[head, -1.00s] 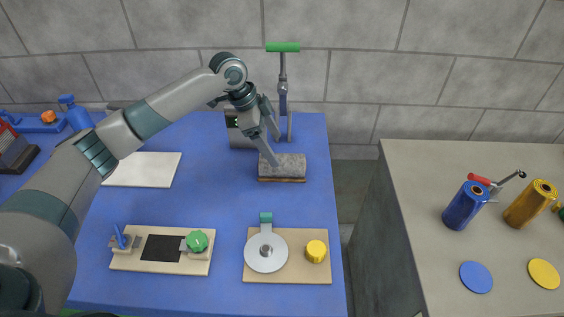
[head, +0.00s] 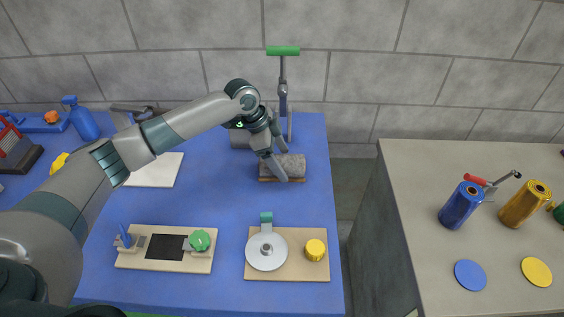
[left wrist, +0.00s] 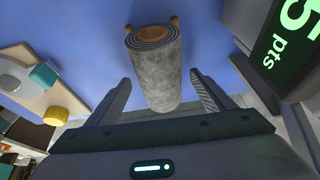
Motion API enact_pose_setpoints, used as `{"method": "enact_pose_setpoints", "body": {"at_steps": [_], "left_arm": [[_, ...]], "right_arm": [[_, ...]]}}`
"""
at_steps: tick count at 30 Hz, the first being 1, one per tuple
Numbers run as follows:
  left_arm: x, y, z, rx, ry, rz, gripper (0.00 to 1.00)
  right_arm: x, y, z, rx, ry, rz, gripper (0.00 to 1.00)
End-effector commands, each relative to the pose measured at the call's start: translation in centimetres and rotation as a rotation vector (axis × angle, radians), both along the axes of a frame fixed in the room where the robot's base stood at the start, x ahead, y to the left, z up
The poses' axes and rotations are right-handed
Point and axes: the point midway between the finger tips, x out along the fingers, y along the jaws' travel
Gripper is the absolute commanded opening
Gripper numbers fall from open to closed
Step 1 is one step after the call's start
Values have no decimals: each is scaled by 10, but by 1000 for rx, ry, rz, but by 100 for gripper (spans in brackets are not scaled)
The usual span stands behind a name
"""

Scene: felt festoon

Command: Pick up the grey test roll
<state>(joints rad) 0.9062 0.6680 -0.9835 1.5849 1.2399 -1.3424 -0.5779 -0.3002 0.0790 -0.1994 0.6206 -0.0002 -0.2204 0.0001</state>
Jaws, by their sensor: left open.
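The grey test roll (head: 290,166) lies on a small brown stand (head: 283,180) near the back right of the blue table. In the left wrist view the grey roll (left wrist: 156,75) shows its spiral end and two tan stand posts beyond it. My left gripper (head: 284,163) is open at the roll, coming down from the upper left. In the left wrist view its two fingers (left wrist: 160,92) lie on either side of the roll, with a visible gap on each side. One finger hides part of the roll in the head view. My right gripper is not in view.
A press with a green handle (head: 283,50) stands just behind the roll. Front boards hold a grey disc (head: 266,252), a yellow knob (head: 315,250) and a green knob (head: 199,241). A counter at right holds blue (head: 461,204) and gold rolls (head: 525,204). The table's middle is clear.

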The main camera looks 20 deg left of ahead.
Motion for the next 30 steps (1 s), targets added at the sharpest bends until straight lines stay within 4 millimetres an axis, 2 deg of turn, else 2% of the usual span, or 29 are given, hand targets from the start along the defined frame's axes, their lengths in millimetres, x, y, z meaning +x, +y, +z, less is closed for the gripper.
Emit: {"method": "enact_pose_setpoints", "body": {"at_steps": [4,17,23,25,26,30], "left_arm": [[1,-2,-6,1,-1,0,76],[1,-2,-6,1,-1,0,76],[1,-2,-6,1,-1,0,28],[1,-2,-6,0,-1,0,26],[1,-2,-6,0,-1,0,22],[1,-2,-6,0,-1,0,22]], "right_arm": [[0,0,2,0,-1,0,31],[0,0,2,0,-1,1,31],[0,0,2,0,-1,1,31],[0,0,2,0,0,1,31],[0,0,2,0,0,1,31],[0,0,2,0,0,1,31]]}}
